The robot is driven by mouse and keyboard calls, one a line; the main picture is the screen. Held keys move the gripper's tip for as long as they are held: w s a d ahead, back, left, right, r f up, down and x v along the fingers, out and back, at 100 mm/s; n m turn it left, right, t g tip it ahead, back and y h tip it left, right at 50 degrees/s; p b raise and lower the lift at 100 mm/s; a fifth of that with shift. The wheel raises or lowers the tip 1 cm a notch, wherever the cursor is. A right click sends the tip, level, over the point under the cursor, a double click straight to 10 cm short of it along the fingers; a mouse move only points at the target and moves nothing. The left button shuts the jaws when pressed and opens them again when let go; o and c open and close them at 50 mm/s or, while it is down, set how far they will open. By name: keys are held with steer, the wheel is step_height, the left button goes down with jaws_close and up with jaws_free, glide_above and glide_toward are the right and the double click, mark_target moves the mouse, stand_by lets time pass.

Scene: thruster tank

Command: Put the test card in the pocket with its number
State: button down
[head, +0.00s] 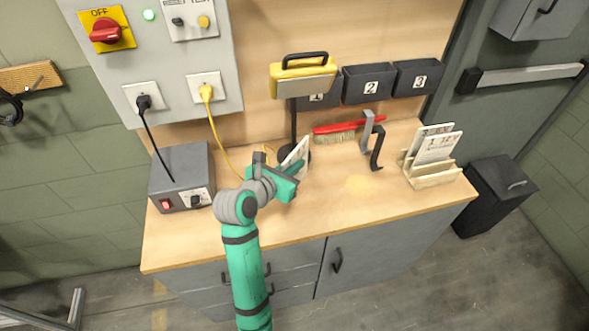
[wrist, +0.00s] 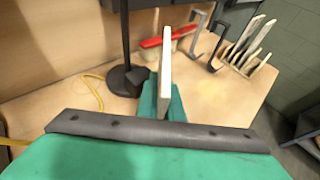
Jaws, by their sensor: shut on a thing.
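My gripper (head: 289,175) is shut on a white test card (head: 296,153) and holds it upright above the left middle of the bench. In the wrist view the card (wrist: 165,82) shows nearly edge-on between the green fingers; its number cannot be read. Three dark pockets sit in a row on the back panel, up and to the right of my gripper. Pocket 1 (head: 318,103) is partly hidden behind a yellow lamp (head: 303,83). Pocket 2 (head: 367,84) and pocket 3 (head: 417,77) show their numbers clearly.
The lamp's dark post (head: 293,120) stands just behind the card. A red brush (head: 340,128) and two hooked metal pieces (head: 375,145) lie or stand to the right. A wooden rack (head: 432,178) holds more cards. A grey power box (head: 182,178) with cables stands left. The bench front is clear.

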steer(key=shift+f, duration=1.05)
steer(key=shift+f, duration=0.1)
steer(key=c, duration=1.9)
jaws_free()
